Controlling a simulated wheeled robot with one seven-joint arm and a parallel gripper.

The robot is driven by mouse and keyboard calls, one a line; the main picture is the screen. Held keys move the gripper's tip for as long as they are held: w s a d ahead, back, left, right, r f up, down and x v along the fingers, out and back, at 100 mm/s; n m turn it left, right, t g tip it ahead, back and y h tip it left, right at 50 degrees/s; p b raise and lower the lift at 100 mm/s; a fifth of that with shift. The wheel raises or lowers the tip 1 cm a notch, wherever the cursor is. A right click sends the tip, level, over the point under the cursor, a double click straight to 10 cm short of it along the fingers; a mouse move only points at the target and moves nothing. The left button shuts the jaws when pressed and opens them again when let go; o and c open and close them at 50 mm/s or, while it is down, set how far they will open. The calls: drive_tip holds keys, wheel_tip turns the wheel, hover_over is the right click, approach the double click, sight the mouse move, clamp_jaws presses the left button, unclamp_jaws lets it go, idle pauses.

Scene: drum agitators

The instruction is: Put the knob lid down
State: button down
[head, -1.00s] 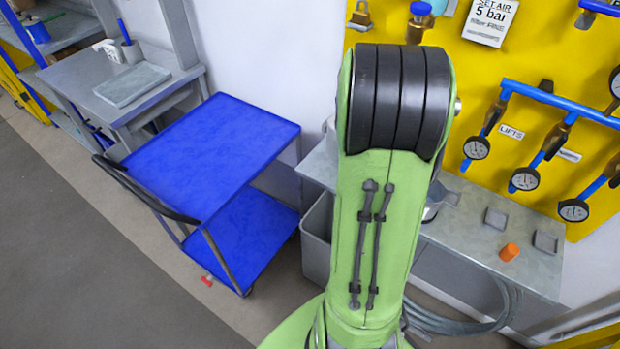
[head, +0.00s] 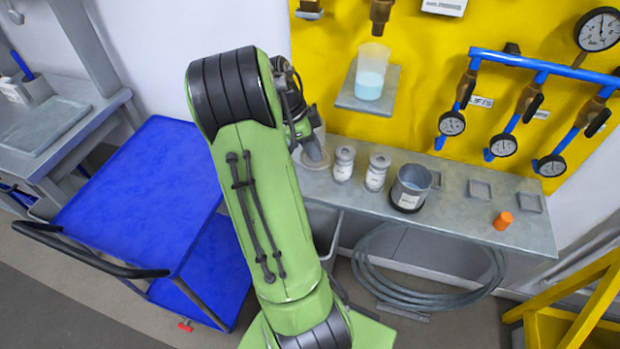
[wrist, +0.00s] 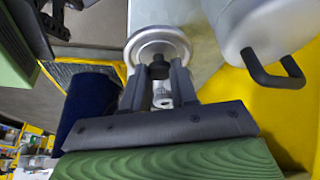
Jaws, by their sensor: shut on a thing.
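The knob lid (wrist: 160,45) is a round, pale metal disc with a dark knob in the wrist view. My gripper (wrist: 160,80) is shut on the knob, with one finger on each side. In the head view a grey round shape, which looks like the lid (head: 316,155), shows just right of my arm, over the left end of the grey bench (head: 460,220). My fingers are mostly hidden there by the arm. I cannot tell whether the lid touches anything.
A grey vessel with a black handle (wrist: 255,30) is close to the lid in the wrist view. Two white-lidded jars (head: 343,165) (head: 376,172), an open grey pot (head: 411,185) and an orange piece (head: 503,220) stand on the bench. A blue cart (head: 140,185) stands left.

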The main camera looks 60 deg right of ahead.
wheel_tip(320, 180, down, 10)
drive_tip(key=shift+r+b, duration=0.2)
drive_tip(key=shift+b, duration=0.6)
drive_tip(key=shift+f, duration=0.15)
drive_tip(key=c, duration=0.9)
unclamp_jaws()
